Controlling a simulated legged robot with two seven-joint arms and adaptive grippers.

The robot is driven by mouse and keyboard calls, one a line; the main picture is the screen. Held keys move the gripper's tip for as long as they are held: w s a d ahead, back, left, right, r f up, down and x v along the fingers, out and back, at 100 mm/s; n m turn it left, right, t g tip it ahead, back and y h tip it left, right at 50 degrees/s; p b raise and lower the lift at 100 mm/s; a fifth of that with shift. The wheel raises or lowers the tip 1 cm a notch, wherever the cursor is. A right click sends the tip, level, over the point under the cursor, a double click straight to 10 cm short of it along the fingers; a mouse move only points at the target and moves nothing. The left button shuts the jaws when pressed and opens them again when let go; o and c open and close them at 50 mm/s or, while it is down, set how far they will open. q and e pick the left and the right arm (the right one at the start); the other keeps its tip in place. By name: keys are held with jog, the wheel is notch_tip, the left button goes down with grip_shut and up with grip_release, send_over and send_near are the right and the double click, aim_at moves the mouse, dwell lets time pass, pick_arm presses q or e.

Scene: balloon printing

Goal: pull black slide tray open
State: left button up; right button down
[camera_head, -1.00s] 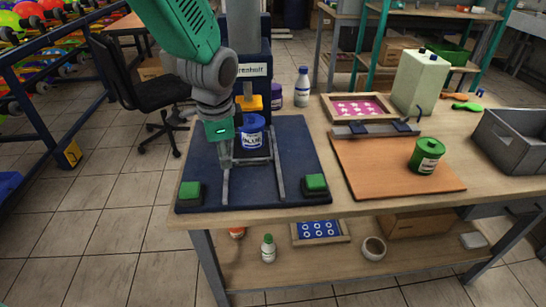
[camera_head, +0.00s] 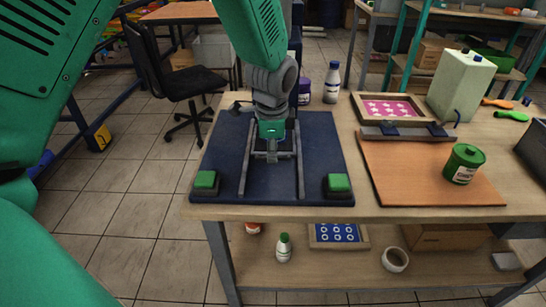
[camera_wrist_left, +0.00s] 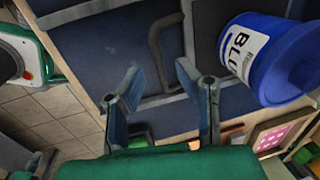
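The black slide tray (camera_head: 289,153) lies between two grey rails on the dark blue base board; my left gripper covers much of it in the head view. Its dark curved handle (camera_wrist_left: 155,46) shows in the left wrist view, just beyond the fingertips. My left gripper (camera_head: 272,155) is low over the tray's front. Its fingers (camera_wrist_left: 157,72) are apart and empty in the left wrist view. My right gripper is not in view.
Green-topped blocks (camera_head: 205,181) and (camera_head: 338,184) sit at the board's front corners. To the right are an orange-brown board (camera_head: 420,180), a green can (camera_head: 464,164) and a pink-screened frame (camera_head: 393,107). A white bottle (camera_head: 332,82) stands behind.

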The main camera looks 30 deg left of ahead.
pick_arm(q)
jog(key=shift+w+f, duration=0.2)
jog(key=shift+f, duration=0.65)
jog(key=shift+a, duration=0.15)
jog(key=shift+c, duration=0.4)
grip_shut()
